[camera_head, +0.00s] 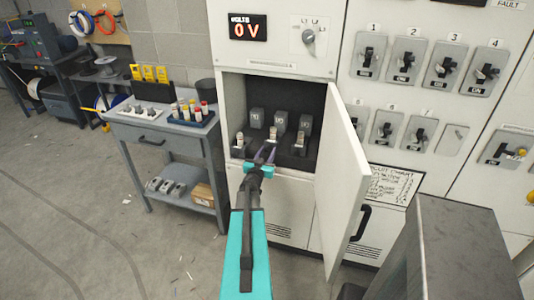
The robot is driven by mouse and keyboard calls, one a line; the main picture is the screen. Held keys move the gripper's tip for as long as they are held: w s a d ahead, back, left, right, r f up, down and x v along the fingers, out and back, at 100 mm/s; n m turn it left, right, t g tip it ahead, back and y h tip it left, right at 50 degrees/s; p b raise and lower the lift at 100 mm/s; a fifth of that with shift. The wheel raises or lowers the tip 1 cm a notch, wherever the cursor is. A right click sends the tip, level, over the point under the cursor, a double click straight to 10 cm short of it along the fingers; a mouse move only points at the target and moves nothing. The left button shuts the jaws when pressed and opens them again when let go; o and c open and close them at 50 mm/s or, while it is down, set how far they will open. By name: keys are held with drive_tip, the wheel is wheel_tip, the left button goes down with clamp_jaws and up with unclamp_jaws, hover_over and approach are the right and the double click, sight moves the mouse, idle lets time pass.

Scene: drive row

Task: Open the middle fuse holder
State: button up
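Three fuse holders stand in a row inside the open compartment. Each shows a dark labelled block at the back and a lower part with a pale top in front. The middle fuse holder (280,121) stands between the left one (256,118) and the right one (305,125). My gripper (265,152) is at the compartment's front, just before the middle pale-topped part. Its two fingers are spread with a gap and nothing visible between them. I cannot tell whether a finger touches the holder. My gripper hides some of the lower middle area.
The cabinet door (343,185) stands open on the right, close to my arm. The meter (248,27) above reads 0 V. A grey cart (160,133) with a fuse rack (188,119) stands at left.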

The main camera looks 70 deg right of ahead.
clamp_jaws()
drive_tip(key=shift+a, duration=0.1)
drive_tip(key=a+b, duration=0.1)
drive_tip(key=a, duration=0.7)
drive_tip(key=shift+s+a, duration=0.25)
drive_tip(key=shift+a, duration=0.15)
drive_tip(key=shift+o, duration=1.5)
unclamp_jaws()
drive_tip(key=shift+a, duration=0.1)
